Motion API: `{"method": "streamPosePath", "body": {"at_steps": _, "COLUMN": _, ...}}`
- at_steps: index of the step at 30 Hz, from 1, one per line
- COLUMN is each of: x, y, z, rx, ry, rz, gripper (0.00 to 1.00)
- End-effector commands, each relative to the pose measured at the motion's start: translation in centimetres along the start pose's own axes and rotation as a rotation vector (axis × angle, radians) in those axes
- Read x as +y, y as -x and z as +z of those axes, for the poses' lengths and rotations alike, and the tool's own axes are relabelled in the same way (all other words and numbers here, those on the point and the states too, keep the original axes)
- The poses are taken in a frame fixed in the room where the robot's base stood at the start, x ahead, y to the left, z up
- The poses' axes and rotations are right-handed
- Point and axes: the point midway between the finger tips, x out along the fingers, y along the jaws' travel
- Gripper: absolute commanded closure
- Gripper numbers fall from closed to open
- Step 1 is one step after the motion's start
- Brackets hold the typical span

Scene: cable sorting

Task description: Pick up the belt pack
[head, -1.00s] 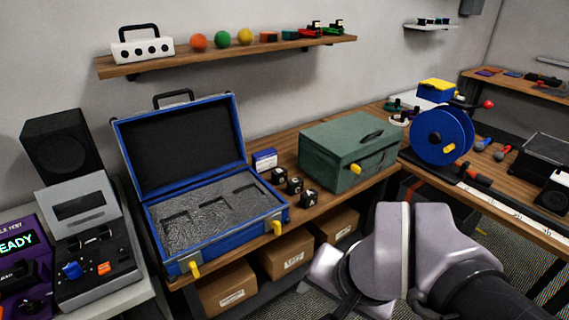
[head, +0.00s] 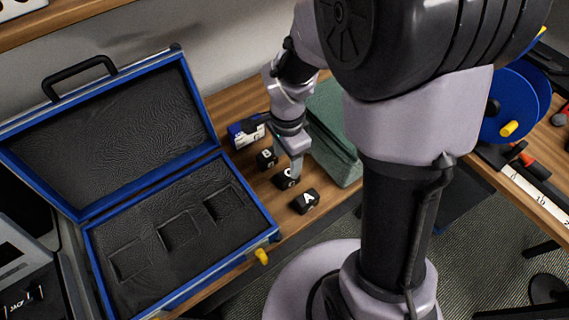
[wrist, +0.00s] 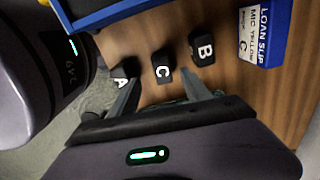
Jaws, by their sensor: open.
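Three small black belt packs stand in a row on the wooden bench, lettered B (head: 267,159), C (head: 286,179) and A (head: 306,201). My gripper (head: 295,172) points down at pack C, partly covering it in the head view. In the wrist view the open fingers (wrist: 161,82) point toward pack C (wrist: 163,67), which lies about midway between them. Pack A (wrist: 122,76) is beside one finger and pack B (wrist: 203,52) beyond the other. Whether a finger touches a pack cannot be told. A blue-and-white loan slip box (wrist: 264,32) shows a large C.
An open blue case (head: 270,232) with dark foam and three empty cutouts lies left of the packs. A blue cable reel (head: 510,95) is farther right. The bench's front edge is near pack A.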

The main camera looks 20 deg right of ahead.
Motion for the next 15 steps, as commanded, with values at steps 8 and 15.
{"method": "streamPosePath", "body": {"at_steps": 8, "x": 0.0, "y": -4.0, "z": -0.1, "rx": 0.0, "ry": -0.001, "rz": 0.0, "gripper": 0.44}}
{"method": "streamPosePath", "body": {"at_steps": 15, "x": 0.0, "y": -8.5, "z": -0.6, "rx": -0.001, "ry": 0.0, "rz": 0.001, "gripper": 0.44}}
